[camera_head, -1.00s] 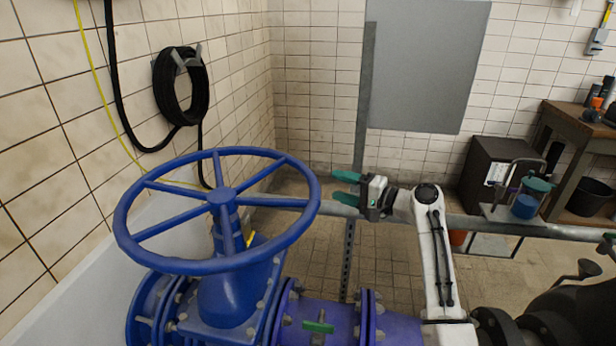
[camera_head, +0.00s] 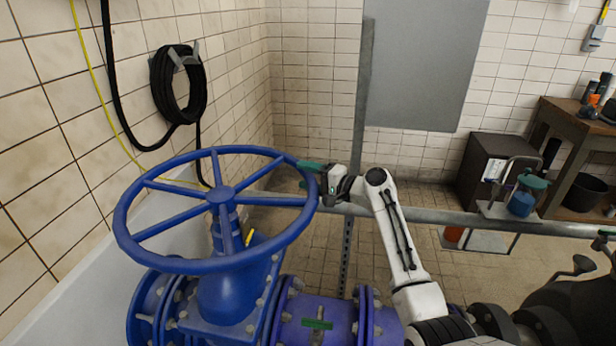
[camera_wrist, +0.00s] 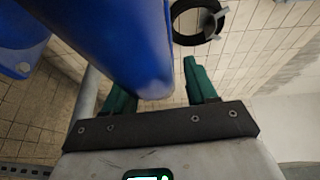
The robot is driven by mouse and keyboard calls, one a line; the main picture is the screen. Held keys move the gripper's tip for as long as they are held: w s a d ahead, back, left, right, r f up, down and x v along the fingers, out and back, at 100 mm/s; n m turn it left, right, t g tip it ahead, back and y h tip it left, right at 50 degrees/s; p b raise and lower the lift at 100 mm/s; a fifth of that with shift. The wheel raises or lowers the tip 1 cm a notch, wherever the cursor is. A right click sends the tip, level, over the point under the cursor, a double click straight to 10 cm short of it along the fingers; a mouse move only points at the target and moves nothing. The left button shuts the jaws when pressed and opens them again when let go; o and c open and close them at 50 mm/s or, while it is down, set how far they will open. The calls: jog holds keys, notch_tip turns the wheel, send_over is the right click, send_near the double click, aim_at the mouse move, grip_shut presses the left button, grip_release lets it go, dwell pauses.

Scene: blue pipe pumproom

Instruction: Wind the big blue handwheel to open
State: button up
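The big blue handwheel (camera_head: 221,196) lies nearly level on top of the blue valve body (camera_head: 228,290) at the left of the head view. My gripper (camera_head: 306,174) is at the right side of the wheel's rim, its green fingers apart. In the wrist view the blue rim (camera_wrist: 130,50) runs between the two fingers of my gripper (camera_wrist: 157,78). A gap shows between the rim and the right finger. The rim covers part of the left finger, so contact there cannot be told.
A grey horizontal pipe (camera_head: 460,217) runs behind my arm, with a grey upright post (camera_head: 361,110). A black hose coil (camera_head: 178,85) hangs on the left tiled wall. A wooden bench (camera_head: 575,125) and a dark cabinet (camera_head: 493,170) stand at the right. Blue pipe flanges (camera_head: 365,320) lie below.

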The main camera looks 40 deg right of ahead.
grip_shut()
dwell(0.3)
jog(key=shift+f, duration=0.1)
